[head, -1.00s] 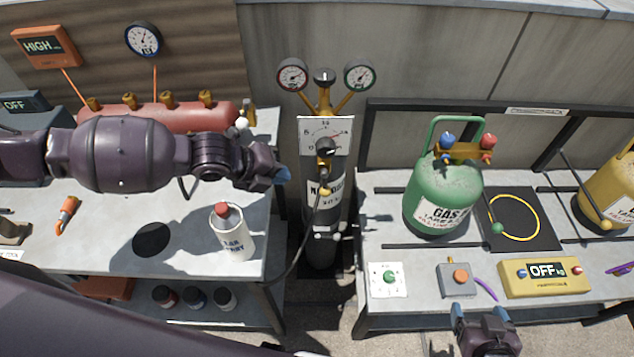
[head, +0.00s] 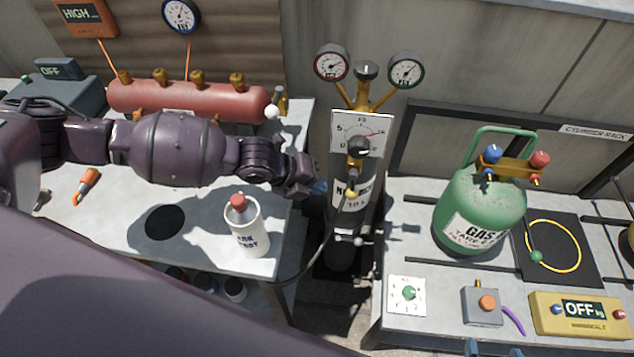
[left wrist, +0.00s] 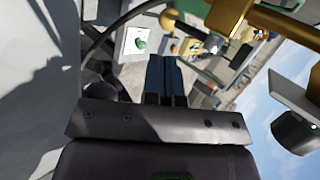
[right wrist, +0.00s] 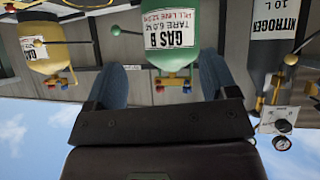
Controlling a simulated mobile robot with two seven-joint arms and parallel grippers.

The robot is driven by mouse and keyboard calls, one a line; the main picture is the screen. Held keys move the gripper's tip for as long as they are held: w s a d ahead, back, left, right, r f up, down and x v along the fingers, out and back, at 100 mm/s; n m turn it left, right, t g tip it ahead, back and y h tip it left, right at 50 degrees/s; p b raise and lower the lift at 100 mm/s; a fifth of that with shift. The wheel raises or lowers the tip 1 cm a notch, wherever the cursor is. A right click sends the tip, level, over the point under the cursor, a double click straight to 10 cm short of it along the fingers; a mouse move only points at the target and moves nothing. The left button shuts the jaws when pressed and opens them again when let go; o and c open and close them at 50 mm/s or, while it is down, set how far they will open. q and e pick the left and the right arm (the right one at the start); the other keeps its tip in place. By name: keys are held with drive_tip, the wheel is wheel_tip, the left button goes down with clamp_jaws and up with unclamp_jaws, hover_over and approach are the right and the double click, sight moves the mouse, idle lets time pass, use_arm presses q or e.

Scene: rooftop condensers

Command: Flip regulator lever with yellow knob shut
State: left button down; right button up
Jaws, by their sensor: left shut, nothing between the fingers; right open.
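The nitrogen cylinder (head: 343,215) stands between the two benches, with a brass regulator (head: 357,165) in front of its white dial plate. A small yellow knob (head: 351,194) shows just below the regulator. In the left wrist view a yellow ball knob (left wrist: 167,20) is beyond my fingers, near the large brass body (left wrist: 232,18). My left gripper (head: 319,187) is shut and empty, just left of the yellow knob and apart from it. Its closed fingers also show in the left wrist view (left wrist: 166,78). My right gripper (right wrist: 160,85) is open and empty; only its fingertips show in the head view.
A black hose hangs from the regulator. A white bottle with a red cap (head: 246,225) stands on the left bench below my left arm. A red manifold (head: 185,101) with a white-knobbed lever lies behind. A green gas cylinder (head: 478,212) stands on the right bench.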

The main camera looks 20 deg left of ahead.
sight(353, 187)
use_arm(q)
drive_tip(key=b+x, duration=0.1)
drive_tip(key=x, duration=0.6)
drive_tip(key=shift+f, duration=0.2)
